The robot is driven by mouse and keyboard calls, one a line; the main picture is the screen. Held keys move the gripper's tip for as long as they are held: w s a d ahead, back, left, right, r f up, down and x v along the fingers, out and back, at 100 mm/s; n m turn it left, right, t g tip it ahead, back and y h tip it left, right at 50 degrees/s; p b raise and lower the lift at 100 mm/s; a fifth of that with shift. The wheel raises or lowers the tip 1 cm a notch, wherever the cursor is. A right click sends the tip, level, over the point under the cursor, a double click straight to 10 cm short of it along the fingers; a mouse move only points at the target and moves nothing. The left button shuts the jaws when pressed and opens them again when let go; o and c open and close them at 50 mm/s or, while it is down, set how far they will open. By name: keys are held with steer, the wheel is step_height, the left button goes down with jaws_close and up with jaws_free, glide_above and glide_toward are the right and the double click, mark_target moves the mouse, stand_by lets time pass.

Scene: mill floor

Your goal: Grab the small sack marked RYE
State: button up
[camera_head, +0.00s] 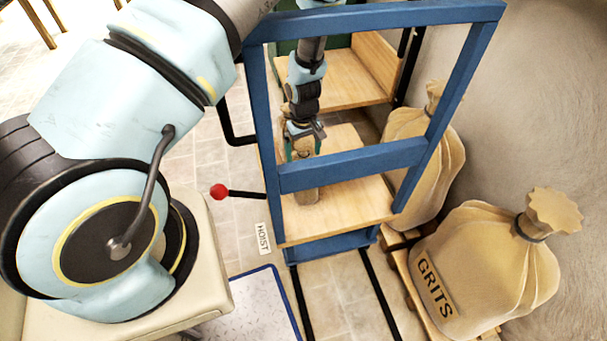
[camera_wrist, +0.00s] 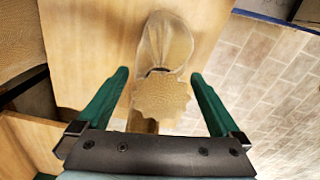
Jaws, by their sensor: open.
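A small tan sack (camera_head: 306,196) stands on the wooden platform (camera_head: 350,205) inside the blue hoist frame. A blue crossbar hides its middle in the head view, and no marking on it can be read. In the wrist view the sack (camera_wrist: 165,45) shows its tied neck and frilled top. My gripper (camera_head: 304,153) is above the platform, around the sack's upper part. In the wrist view my gripper (camera_wrist: 160,76) has its green fingers spread, one on each side of the sack's top, with gaps on both sides.
The blue frame (camera_head: 375,18) and its crossbar (camera_head: 350,163) stand close around my arm. A red-knobbed lever (camera_head: 219,191) sticks out at the left, near a HOIST label (camera_head: 262,238). A large GRITS sack (camera_head: 480,265) and another large sack (camera_head: 440,165) stand at the right.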

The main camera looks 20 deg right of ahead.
jaws_close()
stand_by(0.8)
steer(key=shift+r, duration=0.1)
